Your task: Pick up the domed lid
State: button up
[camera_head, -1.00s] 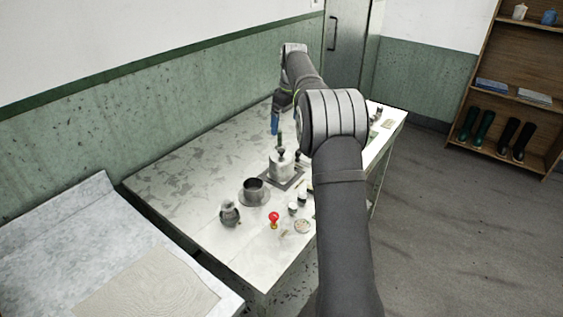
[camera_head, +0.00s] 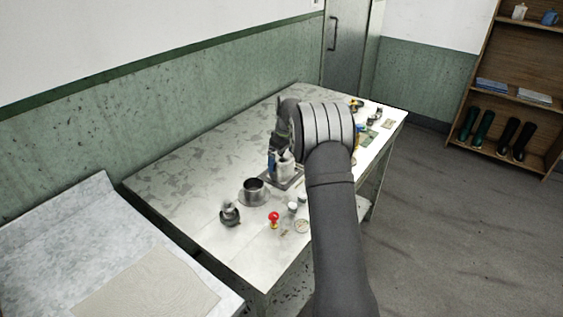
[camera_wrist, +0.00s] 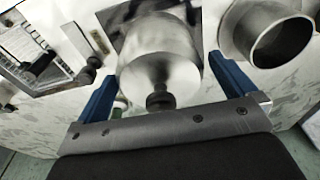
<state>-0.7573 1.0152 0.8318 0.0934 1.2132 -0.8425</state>
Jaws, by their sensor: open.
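The domed lid (camera_wrist: 158,72) is a shiny metal dome with a dark round knob (camera_wrist: 160,101), seen in the middle of the wrist view. In the head view, my arm and gripper partly cover the pale metal vessel (camera_head: 286,168) at that place. My gripper (camera_wrist: 164,74) is open, with one blue finger on each side of the lid in the wrist view. The knob shows between the fingers, nearer the palm. Nothing is held. I cannot tell whether the fingers touch the lid.
An open metal cylinder (camera_wrist: 281,42) stands close to the right finger in the wrist view; it also shows in the head view (camera_head: 253,192). A small dark pot (camera_head: 231,217), a red knob (camera_head: 273,216) and a dial (camera_head: 302,226) are nearer the front. The table's left side is clear.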

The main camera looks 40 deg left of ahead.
jog(key=shift+a+f, duration=0.1)
jog(key=shift+f, duration=0.7)
jog(key=c, duration=0.9)
jog(key=shift+c, duration=0.2)
jog(key=shift+r, duration=0.2)
jog(key=shift+r, duration=0.3)
jog(key=r, duration=0.3)
jog(key=shift+w+d+r, duration=0.15)
jog(key=shift+d+r, duration=0.05)
jog(key=shift+r, duration=0.15)
jog(key=w+d+r, duration=0.2)
jog(key=d+r, duration=0.4)
jog(key=d, duration=0.4)
jog(key=s+a+f, duration=0.2)
jog(key=s+a, duration=0.3)
jog(key=s, duration=0.3)
jog(key=s+a+f, duration=0.2)
jog(key=s+a, duration=0.4)
jog(key=s, duration=0.2)
jog(key=shift+s+a+f, duration=0.2)
jog(key=shift+f, duration=0.05)
